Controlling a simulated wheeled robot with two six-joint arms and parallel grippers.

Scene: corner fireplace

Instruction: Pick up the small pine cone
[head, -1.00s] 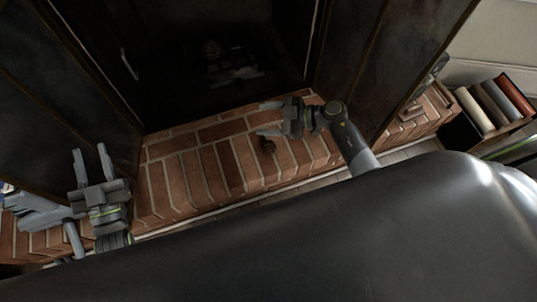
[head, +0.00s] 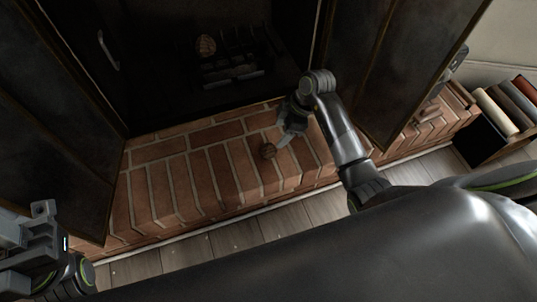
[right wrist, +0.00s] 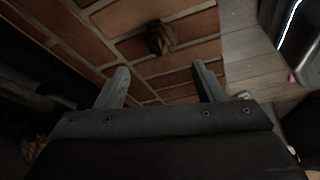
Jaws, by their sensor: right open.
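The small pine cone (head: 267,151) is brown and sits on the brick hearth (head: 190,185). My right gripper (head: 281,131) is just beyond and to the right of it in the head view, pointing down. In the right wrist view the pine cone (right wrist: 161,38) lies past the fingertips, roughly centred between them. The right gripper (right wrist: 160,70) is open and empty there. My left gripper (head: 40,215) is at the left edge of the head view, far from the cone and partly cut off; its opening is unclear.
A larger pine cone (head: 205,45) is inside the dark fireplace beside a grate (head: 232,72). Open dark doors (head: 365,70) flank the hearth. A box of rolls (head: 497,125) stands at the right. The bricks around the small cone are clear.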

